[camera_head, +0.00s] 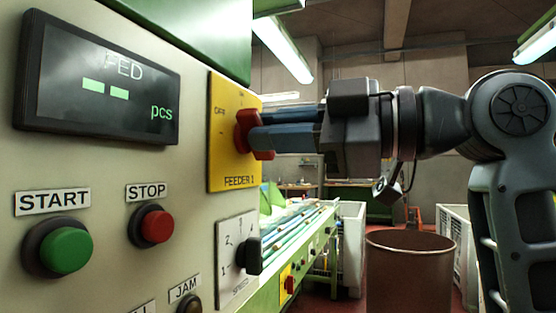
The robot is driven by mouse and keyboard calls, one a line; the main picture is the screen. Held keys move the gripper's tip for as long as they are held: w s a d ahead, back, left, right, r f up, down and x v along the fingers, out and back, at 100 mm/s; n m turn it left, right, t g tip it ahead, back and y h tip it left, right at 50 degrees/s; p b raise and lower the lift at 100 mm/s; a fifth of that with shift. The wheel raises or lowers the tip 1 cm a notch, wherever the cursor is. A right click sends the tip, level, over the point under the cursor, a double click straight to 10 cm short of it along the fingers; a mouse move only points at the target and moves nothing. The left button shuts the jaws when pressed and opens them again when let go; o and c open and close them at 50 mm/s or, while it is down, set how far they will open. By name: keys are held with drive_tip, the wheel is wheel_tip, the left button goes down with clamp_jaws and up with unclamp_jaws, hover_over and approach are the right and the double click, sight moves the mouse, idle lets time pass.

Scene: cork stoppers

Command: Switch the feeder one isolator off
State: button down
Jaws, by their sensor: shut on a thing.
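The feeder one isolator is a red rotary handle (243,134) on a yellow plate (222,170) marked FEEDER 1, at the right edge of the panel. OFF is printed at the plate's upper left. My gripper (262,137) comes in from the right with its blue-grey fingers shut on the red handle. The fingers cover part of the handle, so its exact angle is hard to tell.
The panel holds a FED display (98,78), a green START button (66,250), a red STOP button (157,226) and a black speed selector (249,256) below the isolator. A brown bin (410,270) stands below my arm.

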drive_tip(key=shift+s+f+n+b, duration=0.1)
drive_tip(key=shift+f+n+b, duration=0.05)
drive_tip(key=shift+n+b, duration=1.6)
drive_tip(key=shift+f+n+b, duration=0.15)
drive_tip(key=shift+n+b, duration=1.1)
drive_tip(key=shift+n, duration=1.2)
drive_tip(key=c, duration=1.1)
unclamp_jaws()
drive_tip(key=shift+r, duration=0.1)
drive_tip(key=shift+v, duration=3.9)
